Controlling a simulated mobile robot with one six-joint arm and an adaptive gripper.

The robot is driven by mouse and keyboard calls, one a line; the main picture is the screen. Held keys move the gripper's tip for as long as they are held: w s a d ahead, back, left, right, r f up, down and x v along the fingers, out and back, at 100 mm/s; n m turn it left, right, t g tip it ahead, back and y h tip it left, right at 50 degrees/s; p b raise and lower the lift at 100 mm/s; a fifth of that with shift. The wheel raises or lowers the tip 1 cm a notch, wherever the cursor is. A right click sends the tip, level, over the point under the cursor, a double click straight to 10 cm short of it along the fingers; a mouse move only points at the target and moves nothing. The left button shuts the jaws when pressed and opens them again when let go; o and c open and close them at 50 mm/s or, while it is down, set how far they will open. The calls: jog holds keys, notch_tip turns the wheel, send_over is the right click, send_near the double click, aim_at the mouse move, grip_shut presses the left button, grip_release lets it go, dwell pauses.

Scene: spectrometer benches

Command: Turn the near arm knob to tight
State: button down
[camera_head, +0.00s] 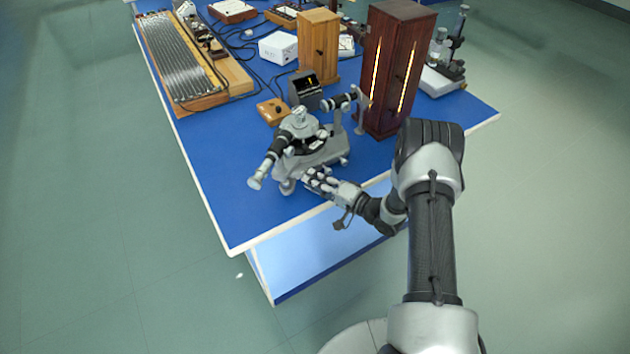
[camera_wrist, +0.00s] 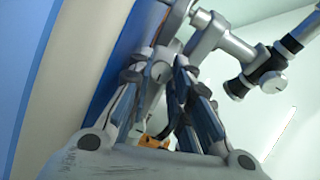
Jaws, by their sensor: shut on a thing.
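The grey spectrometer (camera_head: 318,153) stands near the front edge of the blue bench, with one tube pointing to the lower left and the other to the upper right. My gripper (camera_head: 306,179) is low at its near side, by the base and under the round stage. In the wrist view my gripper (camera_wrist: 162,65) has its fingers closed in on a small grey part (camera_wrist: 158,71) under the instrument, which appears to be the near arm knob. The fingers hide most of it, and no marking of its tightness can be read. The spectrometer (camera_wrist: 215,38) fills the upper part of that view.
A tall dark wooden box (camera_head: 390,65) with glowing slits stands behind right of the spectrometer. A small wooden box (camera_head: 272,111) and a dark meter (camera_head: 305,90) stand behind it. The blue bench top (camera_head: 235,205) is bare at the front left corner.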

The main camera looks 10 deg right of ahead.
jog(key=c, duration=1.5)
grip_release()
jog(key=shift+o, duration=0.2)
jog(key=v, duration=0.8)
jog(key=shift+r, duration=0.1)
